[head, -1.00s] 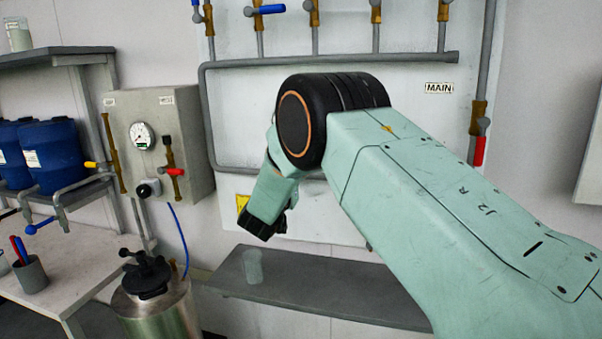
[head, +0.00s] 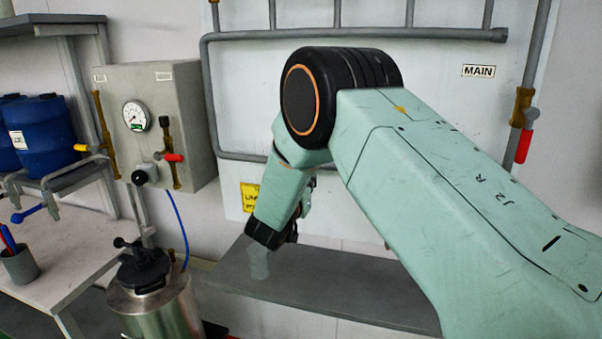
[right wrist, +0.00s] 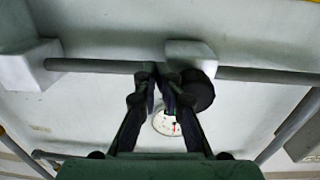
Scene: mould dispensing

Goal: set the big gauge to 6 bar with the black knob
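A grey box on the wall carries a round white gauge (head: 136,116) in the head view, with a black knob (head: 140,177) on a pale block below it. The gauge's reading is too small to tell. My right arm fills the middle and right of the head view, its wrist hanging over the grey shelf, clear of that box. In the right wrist view, my right gripper (right wrist: 159,72) has its fingertips together, with nothing visible between them. Behind its fingers are a round black knob (right wrist: 200,92) and a white dial (right wrist: 163,123) with red marks, partly covered. My left gripper is out of view.
A red-handled valve (head: 172,157) sits beside the gauge. A steel pot (head: 155,302) with a black lid stands below. A grey shelf (head: 345,302) holds a clear beaker (head: 258,264). Blue drums (head: 45,137) are at left. A panel with pipes stands behind my arm.

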